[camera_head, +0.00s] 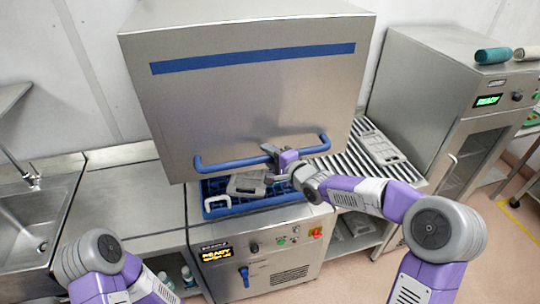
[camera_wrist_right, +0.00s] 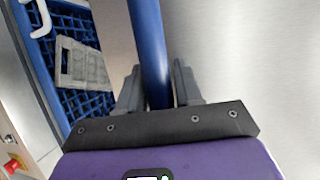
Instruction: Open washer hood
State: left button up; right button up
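The washer hood (camera_head: 240,110) is a large steel box with a blue stripe, standing above the washer base (camera_head: 275,255). A gap under its front edge shows the blue rack (camera_head: 265,200) with a grey mould part (camera_head: 247,184) in it. A blue bar handle (camera_head: 225,165) runs along the hood's lower front. My right gripper (camera_head: 275,158) is at the right part of this handle. In the right wrist view the handle (camera_wrist_right: 148,45) passes between the gripper's two fingers (camera_wrist_right: 158,88), which press close on both sides. My left gripper is out of view; only my left arm shows at lower left.
A sink (camera_head: 35,225) and steel counter (camera_head: 130,205) lie left. A ribbed roller table (camera_head: 350,160) with a grey mould part (camera_head: 383,148) lies right of the hood. A steel cabinet (camera_head: 425,85) with a glass door stands further right, with rolls (camera_head: 493,56) on top.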

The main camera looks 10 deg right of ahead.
jog(key=shift+s+d, duration=0.35)
jog(key=shift+s, duration=0.1)
jog(key=v, duration=0.6)
jog(key=shift+s, duration=0.15)
jog(key=shift+r, duration=0.1)
